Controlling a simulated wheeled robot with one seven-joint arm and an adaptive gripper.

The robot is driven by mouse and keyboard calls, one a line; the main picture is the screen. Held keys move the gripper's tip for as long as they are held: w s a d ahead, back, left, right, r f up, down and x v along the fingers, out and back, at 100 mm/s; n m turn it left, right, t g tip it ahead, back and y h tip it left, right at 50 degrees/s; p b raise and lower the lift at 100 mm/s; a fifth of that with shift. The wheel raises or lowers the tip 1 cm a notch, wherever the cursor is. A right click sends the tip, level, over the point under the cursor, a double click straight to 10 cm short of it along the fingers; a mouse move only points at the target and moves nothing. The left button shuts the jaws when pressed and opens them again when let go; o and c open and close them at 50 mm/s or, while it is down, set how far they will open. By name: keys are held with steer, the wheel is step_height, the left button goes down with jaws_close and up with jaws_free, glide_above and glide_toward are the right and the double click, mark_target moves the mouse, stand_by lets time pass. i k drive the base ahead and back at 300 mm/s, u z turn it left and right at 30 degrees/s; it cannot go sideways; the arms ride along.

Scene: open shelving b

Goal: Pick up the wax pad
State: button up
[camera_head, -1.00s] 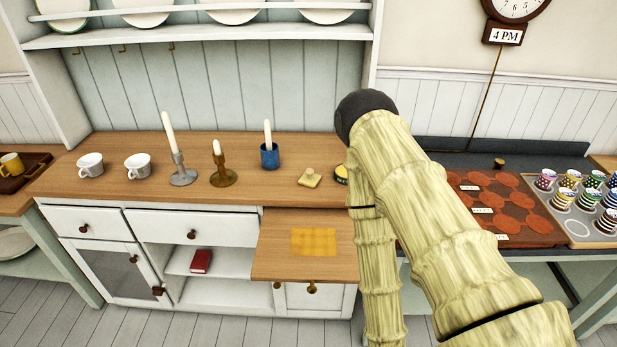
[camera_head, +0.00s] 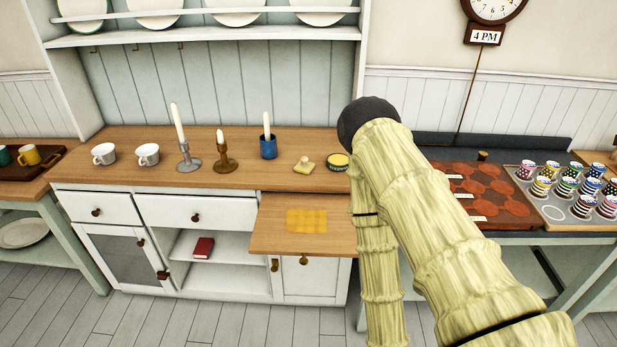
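A small pale yellow pad with a knob on top (camera_head: 304,165), which looks like the wax pad, lies on the wooden counter of the dresser. A round tin with a yellow top (camera_head: 338,162) stands just right of it, close to my arm. A flat yellow square patch (camera_head: 306,221) shows on the pull-out board (camera_head: 270,240) below; I cannot tell if it is a cloth or a coating. My arm fills the right middle of the view, bent at a dark joint, with its lower part running down out of the picture. My gripper is not in view.
Left of the pad stand a blue cup with a candle (camera_head: 268,148), a brass candlestick (camera_head: 224,158), a grey candlestick (camera_head: 187,160) and two white mugs (camera_head: 148,155). The pull-out board juts forward below the counter. A side table with patterned cups (camera_head: 566,187) stands right.

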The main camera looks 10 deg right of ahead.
mark_target(303, 167)
steer(key=k, duration=0.1)
steer(key=u, duration=1.4)
steer(key=i, duration=1.2)
steer(key=z, duration=0.5)
